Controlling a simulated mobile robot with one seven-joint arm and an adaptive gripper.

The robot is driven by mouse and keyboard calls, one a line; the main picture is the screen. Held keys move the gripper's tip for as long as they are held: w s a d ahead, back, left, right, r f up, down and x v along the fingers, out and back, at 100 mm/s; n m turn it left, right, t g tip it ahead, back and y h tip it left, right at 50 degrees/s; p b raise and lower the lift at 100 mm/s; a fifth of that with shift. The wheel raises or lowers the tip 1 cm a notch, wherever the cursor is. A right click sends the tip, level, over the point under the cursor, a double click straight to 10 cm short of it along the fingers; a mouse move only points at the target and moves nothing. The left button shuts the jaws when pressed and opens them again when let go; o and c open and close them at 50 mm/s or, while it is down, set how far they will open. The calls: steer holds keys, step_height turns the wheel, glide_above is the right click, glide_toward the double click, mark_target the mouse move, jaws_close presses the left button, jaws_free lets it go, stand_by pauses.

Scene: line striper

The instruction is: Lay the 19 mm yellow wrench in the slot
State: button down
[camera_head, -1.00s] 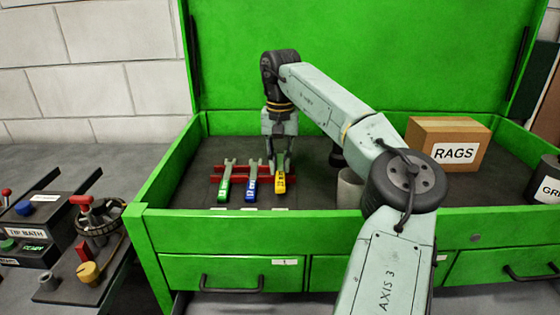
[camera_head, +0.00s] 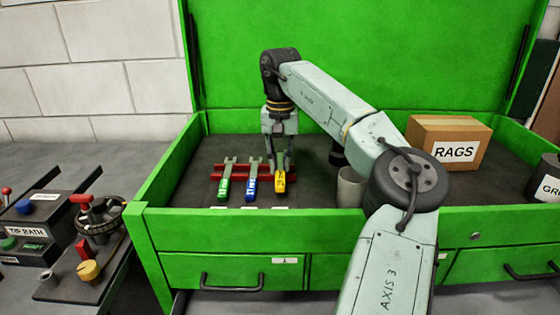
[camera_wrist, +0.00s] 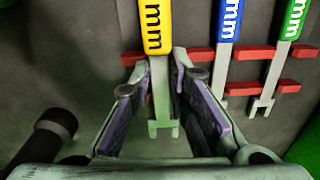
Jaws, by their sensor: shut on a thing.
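The yellow wrench (camera_head: 280,182) lies at the right end of the red rack (camera_head: 236,168), its handle toward the front of the green chest. In the wrist view the yellow wrench (camera_wrist: 152,28) has its handle at the top and its grey open jaw between my fingers. My gripper (camera_head: 279,166) points down over its shaft; in the wrist view my gripper (camera_wrist: 162,68) has its fingertips on both sides of the shaft. The slot under the wrench is hidden, so I cannot tell whether the wrench is fully seated.
A blue wrench (camera_head: 251,188) and a green wrench (camera_head: 224,187) lie in the rack to the left. A grey cup (camera_head: 350,187) and a box marked RAGS (camera_head: 448,143) stand to the right. The chest's front wall (camera_head: 300,225) borders the rack.

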steer(key=shift+s+f, duration=0.1)
steer(key=shift+f, duration=0.5)
stand_by(1.2)
steer(key=shift+r, duration=0.35)
steer(key=shift+f, duration=0.3)
stand_by(2.2)
steer(key=shift+r, duration=0.3)
steer(key=shift+f, duration=0.55)
stand_by(1.7)
steer(key=shift+r, duration=0.2)
steer(key=shift+r, duration=0.35)
